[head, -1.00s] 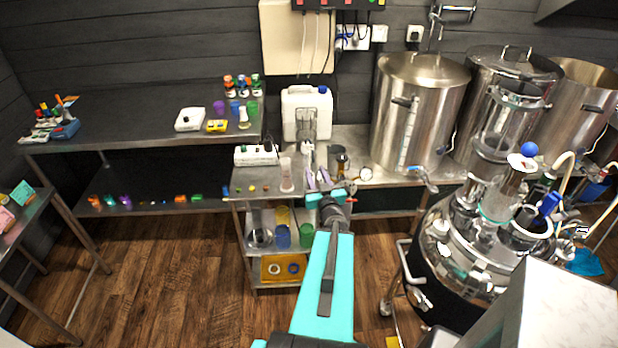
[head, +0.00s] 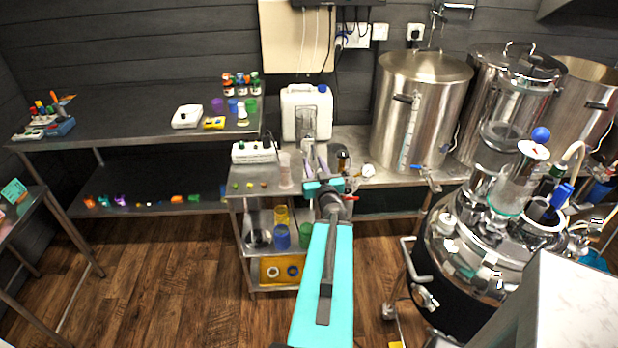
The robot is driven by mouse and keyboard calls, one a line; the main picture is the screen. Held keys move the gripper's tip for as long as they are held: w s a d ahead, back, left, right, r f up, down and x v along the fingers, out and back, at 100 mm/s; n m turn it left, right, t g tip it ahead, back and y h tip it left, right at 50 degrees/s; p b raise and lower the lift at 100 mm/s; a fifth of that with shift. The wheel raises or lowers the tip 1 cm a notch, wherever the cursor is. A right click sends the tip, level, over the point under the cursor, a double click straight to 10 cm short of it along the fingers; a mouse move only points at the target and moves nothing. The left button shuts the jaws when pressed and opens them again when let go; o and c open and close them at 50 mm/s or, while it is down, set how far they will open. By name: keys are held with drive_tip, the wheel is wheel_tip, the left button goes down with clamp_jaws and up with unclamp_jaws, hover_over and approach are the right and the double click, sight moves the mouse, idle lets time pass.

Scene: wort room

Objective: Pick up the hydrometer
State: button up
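My gripper (head: 315,160) reaches over the small steel cart (head: 262,196), near its right edge. Its two greyish-lilac fingers stand apart with a gap between them, and I see nothing clearly held. A clear, pinkish upright cylinder (head: 285,170) stands on the cart top, left of the fingers and apart from them. I cannot make out the hydrometer for certain; the area around the fingertips is small and partly covered by my wrist.
A white control box (head: 254,152) sits at the cart's back left. A white canister (head: 305,112) stands behind the gripper. A dark amber vessel (head: 342,158) and a gauge (head: 367,170) are close on the right. Large steel kettles (head: 420,110) fill the right side.

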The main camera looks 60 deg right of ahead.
sight(309, 153)
drive_tip(key=shift+w+f, duration=0.1)
drive_tip(key=shift+f, duration=0.05)
drive_tip(key=shift+b+x, duration=0.95)
drive_tip(key=shift+x, duration=1.95)
drive_tip(key=shift+d, duration=0.1)
drive_tip(key=shift+p+x, duration=0.85)
drive_tip(key=shift+x, duration=1.7)
drive_tip(key=shift+c, duration=0.3)
clamp_jaws()
